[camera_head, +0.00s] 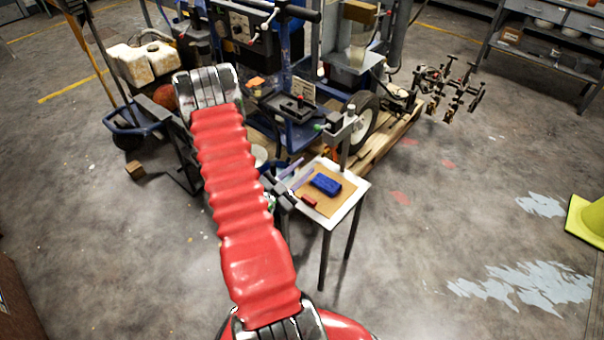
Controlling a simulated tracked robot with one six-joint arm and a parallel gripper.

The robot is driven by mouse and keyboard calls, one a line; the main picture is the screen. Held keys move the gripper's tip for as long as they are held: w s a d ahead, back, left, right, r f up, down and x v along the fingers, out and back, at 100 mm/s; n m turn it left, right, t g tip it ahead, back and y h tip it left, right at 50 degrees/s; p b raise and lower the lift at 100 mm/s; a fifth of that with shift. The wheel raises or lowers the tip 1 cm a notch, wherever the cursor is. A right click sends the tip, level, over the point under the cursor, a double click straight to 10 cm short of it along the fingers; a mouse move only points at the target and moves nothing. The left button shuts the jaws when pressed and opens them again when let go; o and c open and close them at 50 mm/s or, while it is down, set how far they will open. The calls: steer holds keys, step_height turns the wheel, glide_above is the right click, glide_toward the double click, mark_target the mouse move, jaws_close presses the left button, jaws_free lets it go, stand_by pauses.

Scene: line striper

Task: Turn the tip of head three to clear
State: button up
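The line striper (300,62) stands at the upper middle, with a blue frame and a dark control panel. A grey spray head (341,124) with a small green part at its left side sticks out at its front, above a small table. More dark head-like fittings (450,90) stand to the right. No number is readable, so I cannot tell which is head three or how its tip is turned. My red-sleeved arm crosses the left middle. A dark part that looks like my gripper (284,190) shows beside the sleeve at the table's left edge; its fingers are too small to read.
The small table (345,207) holds a tan mat (330,204), a blue block (326,184) and a small red piece (309,200). Floor is clear at lower right.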

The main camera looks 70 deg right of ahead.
mark_target(323, 155)
steer(key=m, duration=1.1)
steer(key=a+m, duration=0.1)
steer(key=m, duration=1.1)
steer(key=a+m, duration=0.1)
steer(key=m, duration=1.1)
steer(key=shift+s, duration=0.1)
steer(key=shift+x, duration=4.95)
steer(key=shift+s+a+r, duration=0.1)
steer(key=shift+c, duration=0.7)
